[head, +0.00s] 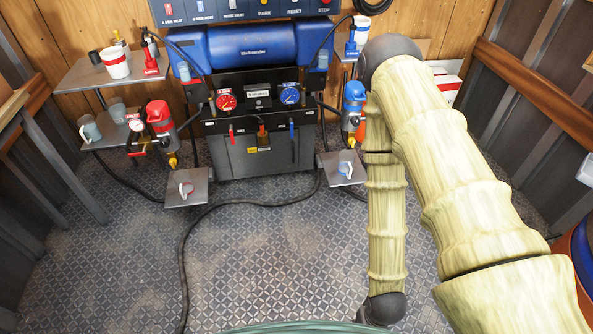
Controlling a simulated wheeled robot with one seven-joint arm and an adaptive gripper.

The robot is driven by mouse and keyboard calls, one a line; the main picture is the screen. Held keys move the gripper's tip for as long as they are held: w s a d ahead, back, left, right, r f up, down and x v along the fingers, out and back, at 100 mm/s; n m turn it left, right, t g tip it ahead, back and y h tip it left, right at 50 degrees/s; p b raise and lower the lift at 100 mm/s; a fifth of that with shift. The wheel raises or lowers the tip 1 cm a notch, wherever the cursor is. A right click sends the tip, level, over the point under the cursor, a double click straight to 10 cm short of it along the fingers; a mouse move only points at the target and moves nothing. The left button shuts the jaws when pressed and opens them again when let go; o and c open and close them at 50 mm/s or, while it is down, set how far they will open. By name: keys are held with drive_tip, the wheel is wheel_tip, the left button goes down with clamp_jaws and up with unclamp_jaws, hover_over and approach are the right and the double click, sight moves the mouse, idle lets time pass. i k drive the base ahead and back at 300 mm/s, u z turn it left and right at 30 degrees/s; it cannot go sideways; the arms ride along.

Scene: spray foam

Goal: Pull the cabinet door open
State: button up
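I cannot make out a cabinet door for certain in the head view. The nearest box-like thing is the dark grey lower body (240,160) of the proportioner machine at the back centre; I cannot tell whether its front is a door. My arm, in pale yellow-green covers, comes in from the right, bends at a dark joint near the machine's right side and hangs down to another dark joint at the bottom edge. My gripper is not in view, so its opening and any contact are hidden.
A black hose (184,262) runs across the patterned metal floor (120,265). Shelves with a white bucket (116,63) and jugs stand at left. The front-left floor is mostly clear.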

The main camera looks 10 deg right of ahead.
sight(245, 158)
drive_tip(key=u, duration=0.55)
drive_tip(key=i, duration=1.35)
drive_tip(key=z, duration=0.55)
